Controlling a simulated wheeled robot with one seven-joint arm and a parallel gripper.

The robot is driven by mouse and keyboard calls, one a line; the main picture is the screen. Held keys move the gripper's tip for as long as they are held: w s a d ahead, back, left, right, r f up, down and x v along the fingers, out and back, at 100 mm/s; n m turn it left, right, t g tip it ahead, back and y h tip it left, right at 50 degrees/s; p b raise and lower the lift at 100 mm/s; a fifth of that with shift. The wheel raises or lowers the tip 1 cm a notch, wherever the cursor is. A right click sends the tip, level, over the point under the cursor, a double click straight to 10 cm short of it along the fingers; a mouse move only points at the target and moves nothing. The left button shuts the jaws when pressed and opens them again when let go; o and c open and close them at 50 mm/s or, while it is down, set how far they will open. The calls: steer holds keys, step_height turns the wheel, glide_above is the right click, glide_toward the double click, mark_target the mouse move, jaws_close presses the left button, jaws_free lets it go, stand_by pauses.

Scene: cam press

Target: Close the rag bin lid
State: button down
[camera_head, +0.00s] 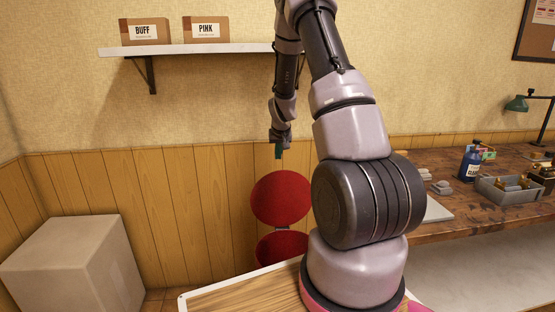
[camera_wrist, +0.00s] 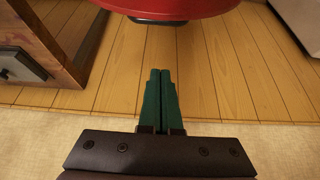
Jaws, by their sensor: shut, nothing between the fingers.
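The red rag bin (camera_head: 278,248) stands on the floor against the wood-panelled wall, partly hidden by my arm and a pale-edged board in front. Its round red lid (camera_head: 281,197) is raised, tilted up against the wall side. My gripper (camera_head: 279,152) is above the lid in the head view, with its green fingers pointing down. In the wrist view my gripper (camera_wrist: 161,75) is shut and empty, its two green fingers together. A red curved edge (camera_wrist: 175,8), likely the lid, shows at the top of that view, apart from the fingertips.
A beige box (camera_head: 70,265) stands at the lower left. A wall shelf (camera_head: 200,50) with two cartons is above left. A wooden workbench (camera_head: 460,225) with a bottle, a grey tray and a green lamp is at the right.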

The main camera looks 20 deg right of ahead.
step_height(320, 180, down, 8)
steer(key=shift+s, duration=0.1)
stand_by(0.4)
steer(key=shift+a, duration=0.1)
